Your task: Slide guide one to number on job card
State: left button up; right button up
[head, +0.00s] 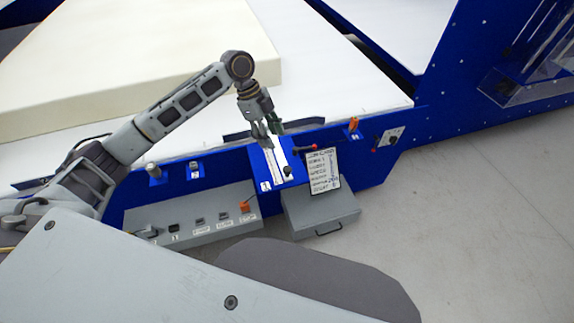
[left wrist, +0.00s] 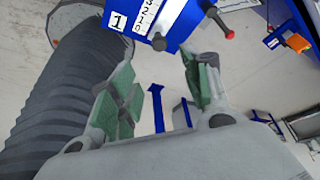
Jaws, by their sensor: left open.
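Guide one is a blue block (head: 266,172) on the machine's front edge, with a white number scale (head: 279,160) and a dark knob (head: 288,171) near its lower end. The left wrist view shows its label "1" (left wrist: 119,20), part of the scale (left wrist: 146,16) and the dark knob (left wrist: 158,42) at the top. The job card (head: 323,172) is white with handwritten lines, too small to read surely. My left gripper (head: 266,131) is open and empty near the scale's upper end; its green-padded fingers (left wrist: 163,92) are apart from the knob. My right gripper is out of view.
A red-tipped lever (head: 305,149) sits between the guide and card. A grey control panel (head: 190,216) with buttons lies left, a grey drawer box (head: 318,212) below the card. A large cream foam block (head: 130,60) lies on the white table (head: 340,90). Floor at right is clear.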

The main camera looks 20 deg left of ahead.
aim_at(287, 168)
pick_arm(q)
jog(key=shift+p+x, duration=0.3)
jog(key=shift+x, duration=6.65)
jog(key=shift+s, duration=0.1)
jog(key=shift+r, duration=0.1)
grip_shut()
